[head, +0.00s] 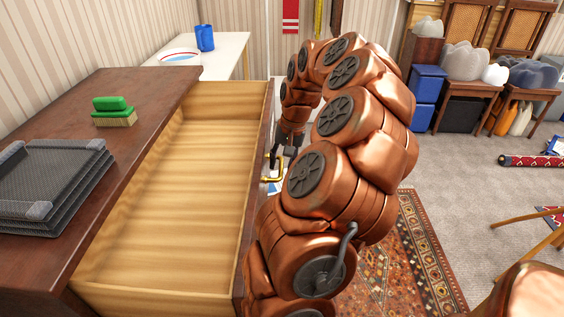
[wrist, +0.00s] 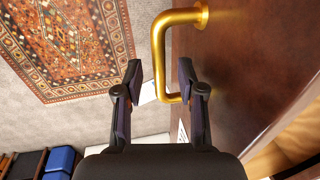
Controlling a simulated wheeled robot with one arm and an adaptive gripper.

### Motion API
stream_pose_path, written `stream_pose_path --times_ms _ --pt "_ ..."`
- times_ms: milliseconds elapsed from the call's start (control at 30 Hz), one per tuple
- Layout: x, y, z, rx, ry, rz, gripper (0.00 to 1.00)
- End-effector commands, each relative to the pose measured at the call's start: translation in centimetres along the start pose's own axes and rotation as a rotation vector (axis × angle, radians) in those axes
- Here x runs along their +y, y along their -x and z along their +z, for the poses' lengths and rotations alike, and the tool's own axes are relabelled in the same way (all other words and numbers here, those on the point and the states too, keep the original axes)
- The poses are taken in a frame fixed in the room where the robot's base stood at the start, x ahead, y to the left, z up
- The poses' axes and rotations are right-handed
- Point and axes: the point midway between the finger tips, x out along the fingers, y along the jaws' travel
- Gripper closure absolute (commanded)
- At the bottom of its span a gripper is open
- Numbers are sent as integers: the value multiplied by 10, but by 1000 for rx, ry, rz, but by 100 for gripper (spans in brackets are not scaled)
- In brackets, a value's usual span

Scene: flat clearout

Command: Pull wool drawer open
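The wooden drawer (head: 165,190) stands pulled well out of the dark brown dresser (head: 150,90), and its pale inside looks empty. Its brass handle (head: 272,180) is on the front panel, partly hidden by my arm in the head view. My gripper (head: 283,155) is at the handle, outside the drawer front. In the wrist view, the fingers of my gripper (wrist: 159,68) are spread, with the bar of the brass handle (wrist: 160,60) between their tips. Gaps show on both sides of the bar, and the fingers do not look closed on it.
A green brush (head: 112,104) and black mesh trays (head: 50,180) sit on the dresser top. A white table (head: 225,52) with a blue cup (head: 205,38) stands behind. A patterned rug (head: 415,265) lies right of the drawer. Blue boxes (head: 426,85) and chairs stand farther back.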

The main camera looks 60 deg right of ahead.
Motion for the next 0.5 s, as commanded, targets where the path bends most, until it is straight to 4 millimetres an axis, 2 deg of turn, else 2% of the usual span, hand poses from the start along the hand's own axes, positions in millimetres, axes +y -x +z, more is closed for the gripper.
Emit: stream_pose_path --times_ms 267,367,500 --pt "0 2 0 -1 0 0 61" --pt "0 9 0 1 0 0 61" --pt "0 31 0 3 1 1 61"
